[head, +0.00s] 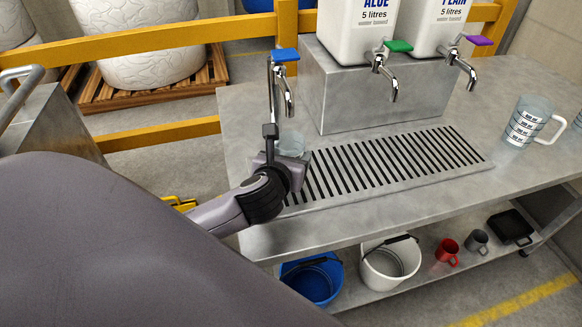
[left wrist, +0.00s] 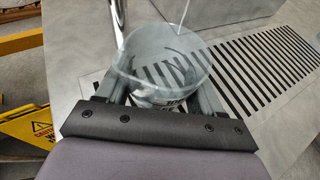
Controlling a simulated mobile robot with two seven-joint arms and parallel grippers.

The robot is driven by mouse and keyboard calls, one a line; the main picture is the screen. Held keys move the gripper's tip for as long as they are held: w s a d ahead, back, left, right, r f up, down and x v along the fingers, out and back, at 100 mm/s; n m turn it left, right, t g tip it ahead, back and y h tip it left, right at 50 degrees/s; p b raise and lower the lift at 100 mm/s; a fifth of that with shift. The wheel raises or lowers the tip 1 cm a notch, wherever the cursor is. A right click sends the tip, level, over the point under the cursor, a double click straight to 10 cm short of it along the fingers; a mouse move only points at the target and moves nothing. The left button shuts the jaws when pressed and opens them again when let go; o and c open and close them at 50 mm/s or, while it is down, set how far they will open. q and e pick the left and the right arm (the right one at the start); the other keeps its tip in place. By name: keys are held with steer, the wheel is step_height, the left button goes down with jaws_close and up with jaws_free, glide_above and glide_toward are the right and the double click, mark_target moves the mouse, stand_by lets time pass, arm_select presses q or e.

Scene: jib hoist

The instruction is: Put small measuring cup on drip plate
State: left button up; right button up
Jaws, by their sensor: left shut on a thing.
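The small measuring cup (head: 291,143) is clear and mostly hidden behind my left gripper (head: 282,160) in the head view. My left gripper is shut on this cup, which also shows in the left wrist view (left wrist: 165,62) between the fingers. The slotted steel drip plate (head: 400,160) lies on the bench. The cup is at the plate's left end, beside the tap with the blue handle (head: 285,55). Slots show through the cup in the left wrist view. I cannot tell whether it touches the plate. My right gripper is not in view.
A larger measuring jug (head: 527,122) stands on the bench (head: 540,80) at right. Two white containers (head: 357,28) with taps sit on a steel block (head: 340,85) behind the plate. Buckets (head: 390,265) and mugs (head: 447,252) are on the lower shelf. A yellow rail (head: 150,45) runs behind.

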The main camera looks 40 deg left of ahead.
arm_select(q)
steer(key=shift+f, duration=1.55)
steer(key=shift+f, duration=0.15)
steer(key=o, duration=1.1)
steer(key=shift+s+r, duration=0.15)
steer(key=shift+r, duration=0.1)
steer(key=v, duration=1.1)
steer(key=shift+s+d+r+p, duration=0.15)
steer(key=shift+s+p, duration=0.15)
